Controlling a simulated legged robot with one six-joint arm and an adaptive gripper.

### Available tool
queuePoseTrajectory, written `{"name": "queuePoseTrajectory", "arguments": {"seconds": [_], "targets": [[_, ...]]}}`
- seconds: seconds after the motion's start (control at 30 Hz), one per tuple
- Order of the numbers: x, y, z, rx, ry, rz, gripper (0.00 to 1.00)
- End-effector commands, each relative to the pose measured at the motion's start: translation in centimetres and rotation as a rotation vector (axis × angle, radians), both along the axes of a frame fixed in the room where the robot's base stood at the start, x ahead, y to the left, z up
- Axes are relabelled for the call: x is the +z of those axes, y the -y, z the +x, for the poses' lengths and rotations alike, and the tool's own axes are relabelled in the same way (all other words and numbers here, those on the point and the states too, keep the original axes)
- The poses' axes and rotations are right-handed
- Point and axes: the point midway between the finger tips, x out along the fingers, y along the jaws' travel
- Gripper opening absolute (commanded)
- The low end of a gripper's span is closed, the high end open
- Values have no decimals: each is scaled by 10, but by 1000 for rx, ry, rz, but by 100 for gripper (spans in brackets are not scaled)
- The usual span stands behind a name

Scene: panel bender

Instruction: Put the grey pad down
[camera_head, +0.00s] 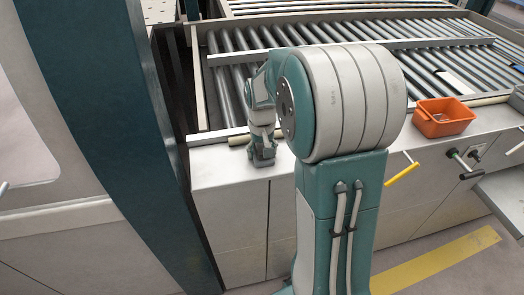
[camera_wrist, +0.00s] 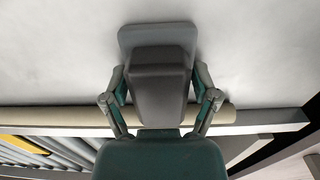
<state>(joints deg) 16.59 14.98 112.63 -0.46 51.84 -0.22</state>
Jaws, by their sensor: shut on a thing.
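The grey pad (camera_wrist: 158,85) is in the middle of the wrist view, a dark grey block with a lighter grey, rounded plate (camera_wrist: 157,33) at its far end. My gripper (camera_wrist: 160,78) is shut on it, one finger on each side. In the head view my gripper (camera_head: 262,150) points down at the pale front ledge (camera_head: 225,165) of the roller table. The pad is small and partly hidden there. The plate appears close to the ledge, but I cannot tell whether it touches.
A roller conveyor (camera_head: 300,40) lies behind the ledge. A beige rod (camera_wrist: 65,116) runs along the ledge beside my gripper. An orange bin (camera_head: 443,117) stands to the right, near a yellow handle (camera_head: 401,174). A dark teal column (camera_head: 110,110) rises on the left. The ledge left of my gripper is clear.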

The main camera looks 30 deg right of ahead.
Motion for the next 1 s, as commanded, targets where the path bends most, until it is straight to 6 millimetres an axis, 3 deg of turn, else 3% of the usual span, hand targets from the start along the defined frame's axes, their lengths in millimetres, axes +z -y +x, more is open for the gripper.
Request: {"name": "queuePoseTrajectory", "arguments": {"seconds": [0.07, 0.1, 0.13, 0.67, 1.0], "targets": [[-1, 0, 0, 0, 0, 0, 33], [-1, 0, 0, 0, 0, 0, 86], [-1, 0, 0, 0, 0, 0, 100], [6, 0, 1, 0, 2, -1, 100], [72, 0, 0, 0, 4, -1, 100]]}}
